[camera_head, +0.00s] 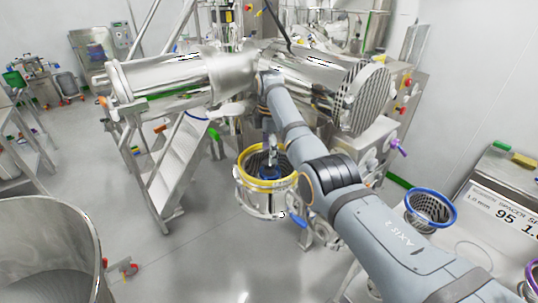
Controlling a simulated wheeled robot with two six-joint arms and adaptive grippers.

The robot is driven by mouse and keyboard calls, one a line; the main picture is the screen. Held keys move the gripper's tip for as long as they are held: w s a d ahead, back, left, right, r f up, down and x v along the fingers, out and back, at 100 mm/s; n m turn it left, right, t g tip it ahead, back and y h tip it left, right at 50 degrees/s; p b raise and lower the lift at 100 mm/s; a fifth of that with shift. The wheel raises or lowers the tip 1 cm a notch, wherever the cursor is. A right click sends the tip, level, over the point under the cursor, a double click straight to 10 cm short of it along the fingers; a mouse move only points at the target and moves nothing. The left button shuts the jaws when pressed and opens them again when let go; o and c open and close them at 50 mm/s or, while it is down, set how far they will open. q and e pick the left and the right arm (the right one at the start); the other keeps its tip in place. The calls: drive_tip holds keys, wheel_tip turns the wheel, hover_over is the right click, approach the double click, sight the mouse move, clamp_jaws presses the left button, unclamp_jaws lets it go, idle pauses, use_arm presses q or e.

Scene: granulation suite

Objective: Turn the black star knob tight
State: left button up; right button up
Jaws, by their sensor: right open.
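My right arm reaches in from the lower right. My right gripper (270,156) points down over a round steel housing (262,203) with a yellow rim (245,175), near the middle of the view. The gripper is open. Below its fingers, inside the yellow rim, a dark blue part (268,173) shows. I cannot make out a black star knob; it may be hidden by the gripper or too small to see. Whether the fingers touch anything is too small to tell. My left gripper is not in view.
A blue-rimmed perforated basket (431,207) stands at the right, near a printed sign (505,217). Large steel cylinders (172,77) lie behind the housing. Steel steps (180,160) stand left, and a big steel vessel (45,245) at lower left. The floor (200,255) in front is clear.

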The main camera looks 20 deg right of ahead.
sight(269, 165)
wheel_tip(269, 165, down, 2)
drive_tip(key=shift+w+f+p, duration=0.1)
drive_tip(key=shift+f+p, duration=0.1)
drive_tip(key=shift+p, duration=0.2)
drive_tip(key=shift+f, duration=0.35)
drive_tip(key=shift+s+f, duration=0.1)
drive_tip(key=shift+s, duration=0.15)
drive_tip(key=shift+c, duration=0.7)
drive_tip(key=shift+w, duration=0.1)
drive_tip(key=c, duration=1)
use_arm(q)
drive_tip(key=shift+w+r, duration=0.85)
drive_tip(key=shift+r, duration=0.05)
